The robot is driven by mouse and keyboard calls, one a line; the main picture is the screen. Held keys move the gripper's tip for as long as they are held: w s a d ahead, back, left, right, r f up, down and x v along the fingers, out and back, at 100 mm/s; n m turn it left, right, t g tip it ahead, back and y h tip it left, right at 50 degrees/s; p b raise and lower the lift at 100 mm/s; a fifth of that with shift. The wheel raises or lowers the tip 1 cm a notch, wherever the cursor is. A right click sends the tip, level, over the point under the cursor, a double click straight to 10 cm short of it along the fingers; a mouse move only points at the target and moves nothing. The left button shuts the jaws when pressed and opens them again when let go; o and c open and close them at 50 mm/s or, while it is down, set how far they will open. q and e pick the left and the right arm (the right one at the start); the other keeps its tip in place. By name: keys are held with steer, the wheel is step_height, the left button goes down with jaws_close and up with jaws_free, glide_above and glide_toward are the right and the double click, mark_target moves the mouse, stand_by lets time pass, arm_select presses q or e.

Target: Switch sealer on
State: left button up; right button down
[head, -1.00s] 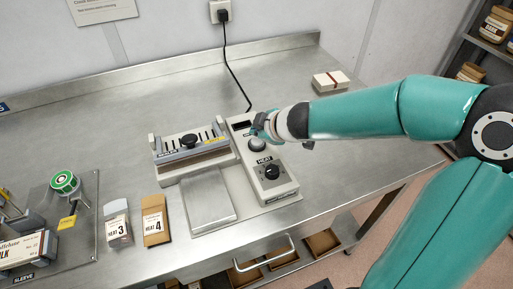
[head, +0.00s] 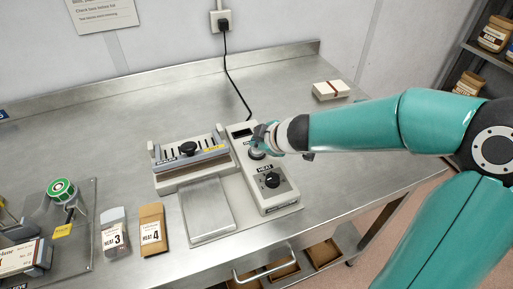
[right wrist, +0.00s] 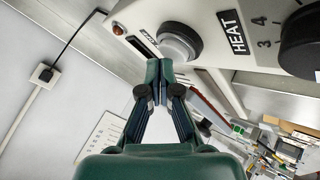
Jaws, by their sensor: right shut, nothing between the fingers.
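The sealer (head: 192,165) stands on the steel bench, with a dark bar and a black round knob on its top. Its pale control box (head: 281,199) stands to its right, with a black HEAT dial (head: 271,181) at the near end. A round silver button (right wrist: 178,44) sits beyond the dial. A small red lamp (right wrist: 118,29) shows at the box's far end; I cannot tell if it is lit. My right gripper (head: 262,140) is shut and empty, its fingertips (right wrist: 159,68) close beside the button; contact is unclear. My left gripper is out of view.
A black cord runs from the box to a wall socket (head: 221,21). HEAT 3 (head: 114,232) and HEAT 4 (head: 152,229) packets lie left of the sealer. A green-topped reel (head: 61,190) stands farther left. A banded pale stack (head: 331,90) lies at the back right.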

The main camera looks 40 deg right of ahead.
stand_by(0.6)
steer(key=shift+f+b, duration=0.45)
steer(key=shift+b, duration=0.05)
steer(key=shift+r, duration=0.1)
steer(key=shift+s+r+p, duration=0.1)
steer(key=shift+r+p, duration=0.3)
step_height(320, 180, up, 6)
steer(key=p, duration=0.5)
steer(key=shift+p, duration=0.35)
stand_by(0.3)
